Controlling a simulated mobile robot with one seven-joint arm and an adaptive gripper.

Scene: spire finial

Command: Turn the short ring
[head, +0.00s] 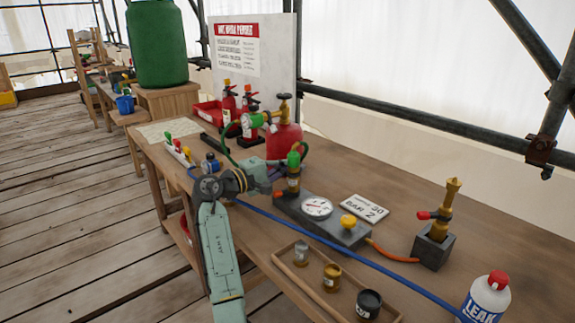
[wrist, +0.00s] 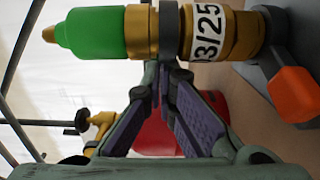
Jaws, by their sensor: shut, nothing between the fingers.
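A brass fitting with a green cap (head: 294,159) stands upright on the dark block with the gauge. In the wrist view it lies sideways across the top, with the green cap (wrist: 95,34) at left, a narrow gold ring (wrist: 138,30), a narrow dark grey ring (wrist: 168,28) and a brass body labelled 3/25 (wrist: 235,28). Which narrow ring is the short ring, I cannot tell for sure. My gripper (wrist: 165,72) is shut and empty, its tips close to the grey ring. Whether they touch it is unclear.
An orange-tipped lever (wrist: 292,94) sticks out near the fitting's base. A red tank (head: 284,142) stands behind it. The gauge (head: 317,207), a yellow knob (head: 347,221), a tray of small pots (head: 300,280) and a brass spire (head: 437,225) are nearby.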

